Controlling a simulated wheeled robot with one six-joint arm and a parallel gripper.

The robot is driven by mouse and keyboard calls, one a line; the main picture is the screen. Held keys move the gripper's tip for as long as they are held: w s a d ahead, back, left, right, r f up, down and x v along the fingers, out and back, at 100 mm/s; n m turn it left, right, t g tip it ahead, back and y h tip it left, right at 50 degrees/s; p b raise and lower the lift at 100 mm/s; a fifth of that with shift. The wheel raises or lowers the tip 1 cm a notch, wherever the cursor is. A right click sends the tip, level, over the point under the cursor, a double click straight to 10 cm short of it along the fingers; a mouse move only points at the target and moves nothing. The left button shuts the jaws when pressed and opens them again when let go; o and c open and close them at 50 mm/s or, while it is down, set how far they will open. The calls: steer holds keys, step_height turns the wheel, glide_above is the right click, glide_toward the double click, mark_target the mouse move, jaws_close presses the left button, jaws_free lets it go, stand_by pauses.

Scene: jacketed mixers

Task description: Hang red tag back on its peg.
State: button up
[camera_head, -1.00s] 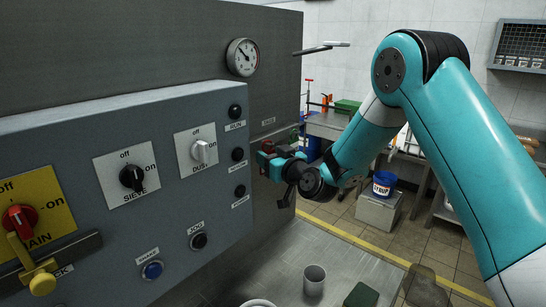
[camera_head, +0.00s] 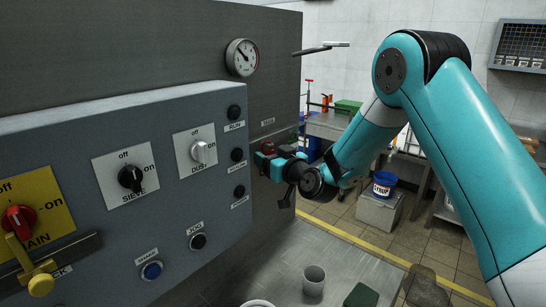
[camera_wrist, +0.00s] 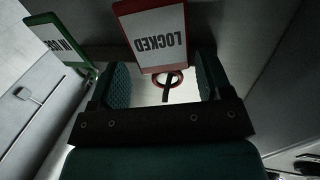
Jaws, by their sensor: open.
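The red-framed tag (camera_wrist: 158,38) reads LOCKED, upside down in the wrist view, and lies ahead of and between my fingers. Its red ring (camera_wrist: 181,76) shows below the card, with a dark peg (camera_wrist: 168,90) crossing it; the ring appears to be around this peg, but I cannot tell for certain. My gripper (camera_wrist: 164,82) is open, with a finger on each side of the ring and clear space showing between. In the head view my gripper (camera_head: 262,164) is against the machine's side, right of the control panel, and mostly hides the tag.
A green-framed tag (camera_wrist: 62,45) hangs close to my left finger in the wrist view. The grey control panel (camera_head: 120,225) with knobs and buttons stands left of my gripper. A metal table (camera_head: 285,268) with a cup (camera_head: 314,280) lies below.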

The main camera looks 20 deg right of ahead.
steer(key=shift+s+a, duration=0.15)
steer(key=shift+a, duration=0.15)
steer(key=b+v, duration=1.3)
steer(key=v, duration=0.4)
steer(key=s+a+f+n+g+y, duration=0.4)
steer(key=s+a+g, duration=0.4)
steer(key=s+a, duration=0.15)
steer(key=s+f+g+h, duration=0.2)
steer(key=s+g, duration=0.2)
steer(key=s, duration=0.4)
steer(key=s+d+f+g+h, duration=0.1)
steer(key=s+f+g+h, duration=0.1)
steer(key=s+g, duration=0.3)
steer(key=s+h, duration=0.1)
steer(key=s, duration=0.2)
steer(key=shift+s+f+m+h, duration=0.2)
steer(key=shift+f+m+h, duration=0.05)
steer(key=shift+m+h, duration=0.05)
